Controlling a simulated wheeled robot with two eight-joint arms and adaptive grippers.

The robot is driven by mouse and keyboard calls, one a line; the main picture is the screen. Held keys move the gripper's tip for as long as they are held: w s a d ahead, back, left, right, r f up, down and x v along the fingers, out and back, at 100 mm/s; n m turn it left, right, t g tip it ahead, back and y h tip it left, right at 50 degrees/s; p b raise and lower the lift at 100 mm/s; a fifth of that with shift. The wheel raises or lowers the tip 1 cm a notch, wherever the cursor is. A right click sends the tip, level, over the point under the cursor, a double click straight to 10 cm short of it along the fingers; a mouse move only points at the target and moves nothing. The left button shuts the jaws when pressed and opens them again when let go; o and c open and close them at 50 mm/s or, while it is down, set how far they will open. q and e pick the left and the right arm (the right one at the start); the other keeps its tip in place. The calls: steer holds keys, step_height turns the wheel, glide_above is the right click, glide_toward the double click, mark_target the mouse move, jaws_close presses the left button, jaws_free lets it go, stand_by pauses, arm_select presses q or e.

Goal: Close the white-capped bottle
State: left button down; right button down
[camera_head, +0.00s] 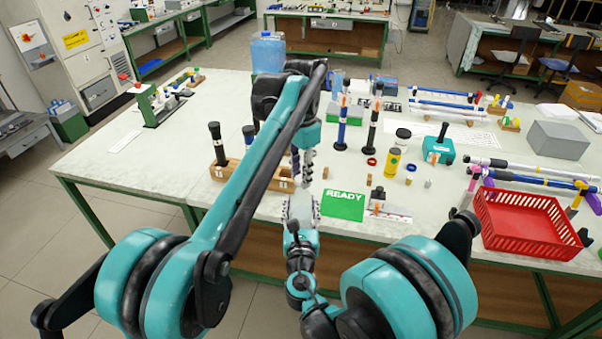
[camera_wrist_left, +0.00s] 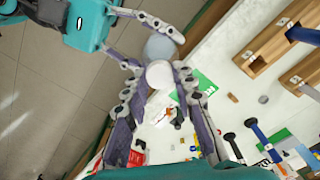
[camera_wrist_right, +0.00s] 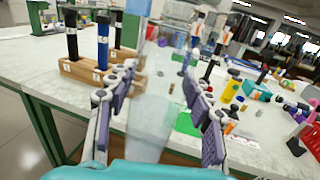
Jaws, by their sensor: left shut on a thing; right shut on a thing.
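My left gripper (camera_head: 303,165) points down in the head view, directly above my right gripper (camera_head: 302,208). In the left wrist view, the left fingers (camera_wrist_left: 158,92) are shut on a round white cap (camera_wrist_left: 160,74). The pale, see-through bottle (camera_wrist_left: 160,47) shows just beyond the cap, between the right gripper's fingers. In the right wrist view, my right gripper (camera_wrist_right: 160,95) is shut on the bottle (camera_wrist_right: 150,128), which stands roughly upright. I cannot tell whether the cap touches the bottle's mouth. In the head view the fingers mostly hide both.
A wooden rack (camera_head: 232,172) with dark-topped rods stands left of the grippers. A green READY card (camera_head: 343,205), a yellow canister (camera_head: 392,163) and upright rods lie to the right. A red basket (camera_head: 525,222) is at the table's right front. The left front tabletop is clear.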

arm_select(q)
steer(key=c, duration=1.2)
jaws_free()
steer(key=shift+o, duration=0.2)
steer(key=shift+r, duration=0.1)
step_height(320, 180, up, 12)
